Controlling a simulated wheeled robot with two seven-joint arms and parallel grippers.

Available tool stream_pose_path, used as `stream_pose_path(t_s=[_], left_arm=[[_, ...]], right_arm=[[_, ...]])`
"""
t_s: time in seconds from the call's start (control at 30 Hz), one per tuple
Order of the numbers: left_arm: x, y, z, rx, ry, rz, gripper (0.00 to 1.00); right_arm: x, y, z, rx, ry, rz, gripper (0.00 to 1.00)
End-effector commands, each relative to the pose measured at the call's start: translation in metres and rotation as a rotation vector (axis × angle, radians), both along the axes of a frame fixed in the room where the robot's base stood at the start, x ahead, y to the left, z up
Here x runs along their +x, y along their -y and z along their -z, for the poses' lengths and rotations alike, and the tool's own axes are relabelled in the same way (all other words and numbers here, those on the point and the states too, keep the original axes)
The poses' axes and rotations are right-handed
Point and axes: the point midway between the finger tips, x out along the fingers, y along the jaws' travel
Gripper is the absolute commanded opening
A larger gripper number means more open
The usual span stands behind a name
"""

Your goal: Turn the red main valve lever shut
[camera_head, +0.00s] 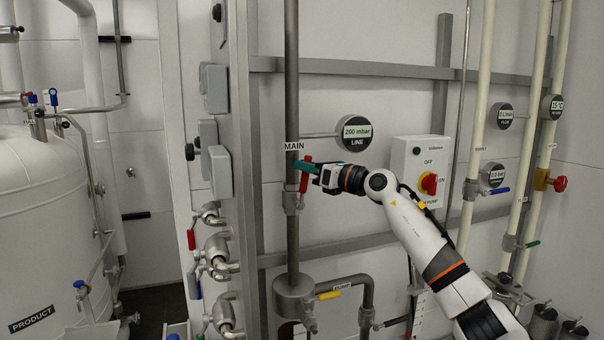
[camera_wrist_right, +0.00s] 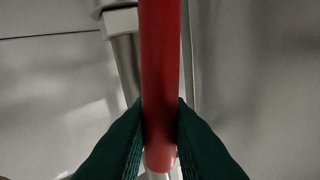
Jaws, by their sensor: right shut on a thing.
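The red main valve lever (camera_head: 305,176) is on the grey vertical pipe below the MAIN label (camera_head: 294,146). It stands roughly upright, along the pipe, in the head view. My right gripper (camera_head: 307,168) reaches it from the right with its green fingers. In the right wrist view the red lever (camera_wrist_right: 160,80) runs down the middle of the picture. The green fingertips of my right gripper (camera_wrist_right: 160,125) are shut on it from both sides, near its lower end there. The valve body (camera_head: 292,199) is partly visible behind the lever. My left gripper is not in view.
A round 200 mbar LINE gauge (camera_head: 354,133) is above my right arm. A white control box (camera_head: 420,168) with a red and yellow knob stands close behind the arm. A white tank (camera_head: 45,220) stands at the left.

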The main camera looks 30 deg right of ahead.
Motion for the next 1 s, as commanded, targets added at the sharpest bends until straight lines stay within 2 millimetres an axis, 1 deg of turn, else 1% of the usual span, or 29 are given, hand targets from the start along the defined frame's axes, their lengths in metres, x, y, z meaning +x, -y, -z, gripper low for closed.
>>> stream_pose_path(t_s=[0.03,0.3,0.67,1.0], left_arm=[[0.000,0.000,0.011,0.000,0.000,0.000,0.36],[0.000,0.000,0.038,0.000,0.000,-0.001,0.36],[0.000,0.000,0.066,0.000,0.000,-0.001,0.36],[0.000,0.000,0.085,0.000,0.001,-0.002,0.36]], right_arm=[[-0.001,0.005,0.007,0.042,0.010,0.002,0.00],[-0.006,0.028,0.015,0.287,0.069,0.001,0.00],[-0.013,0.054,0.034,0.619,0.148,0.002,0.00],[-0.017,0.071,0.060,0.935,0.222,0.001,0.00]])
